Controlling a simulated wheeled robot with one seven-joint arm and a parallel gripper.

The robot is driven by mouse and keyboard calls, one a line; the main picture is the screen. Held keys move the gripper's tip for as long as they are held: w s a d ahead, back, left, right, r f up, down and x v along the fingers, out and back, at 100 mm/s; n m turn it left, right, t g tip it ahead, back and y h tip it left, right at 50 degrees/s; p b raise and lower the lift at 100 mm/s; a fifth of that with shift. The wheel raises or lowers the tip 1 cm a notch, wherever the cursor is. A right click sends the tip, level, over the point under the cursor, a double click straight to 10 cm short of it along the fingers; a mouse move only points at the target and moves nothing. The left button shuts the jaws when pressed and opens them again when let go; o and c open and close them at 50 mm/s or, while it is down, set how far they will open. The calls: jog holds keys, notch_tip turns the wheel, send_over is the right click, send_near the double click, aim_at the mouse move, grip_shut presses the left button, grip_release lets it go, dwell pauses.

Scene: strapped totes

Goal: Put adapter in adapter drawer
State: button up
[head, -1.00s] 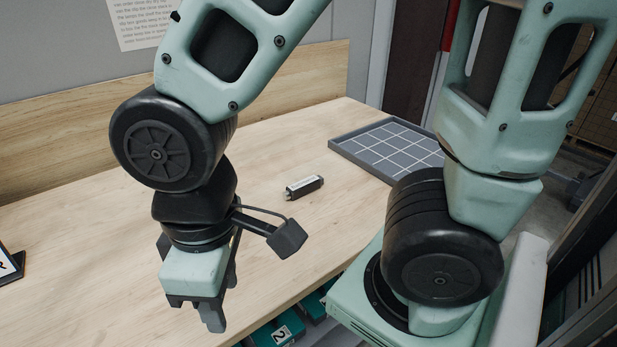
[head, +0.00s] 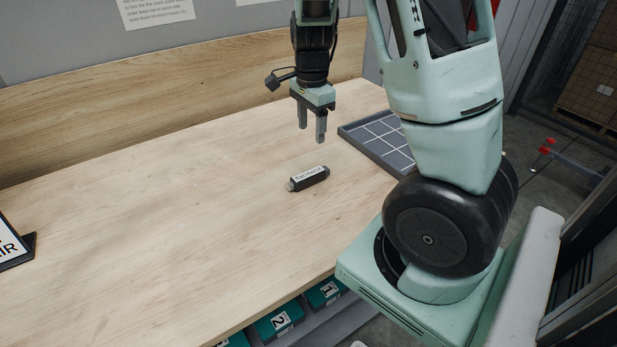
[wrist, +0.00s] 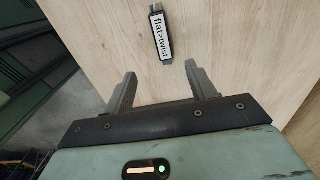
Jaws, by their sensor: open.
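The adapter (head: 308,179) is a small dark block with light ends and a white label. It lies on the wooden table. In the wrist view the adapter (wrist: 161,36) lies ahead of the fingertips, its label reading "flat>twist". My gripper (head: 311,140) is open and empty, pointing down above the table, behind the adapter in the head view. It also shows in the wrist view (wrist: 160,78) with its fingers apart. Teal drawers numbered 1 (head: 327,291) and 2 (head: 279,322) sit under the table's front edge. Which one is for adapters cannot be read.
A grey tray with a white grid (head: 378,136) lies on the table to the right of the adapter. A sign on a dark stand (head: 14,247) is at the left edge. A wooden backboard (head: 180,103) closes the rear. The table's middle and left are clear.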

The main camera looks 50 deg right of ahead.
send_over(308, 173)
jog(key=f, duration=0.6)
jog(key=s+f, duration=0.1)
jog(key=f, duration=0.2)
jog(key=shift+f, duration=0.3)
jog(key=shift+w+f, duration=0.2)
jog(key=shift+f, duration=1.25)
jog(key=shift+w+f, duration=0.15)
jog(key=shift+f, duration=1.25)
jog(key=c, duration=1.2)
jog(key=shift+r, duration=0.15)
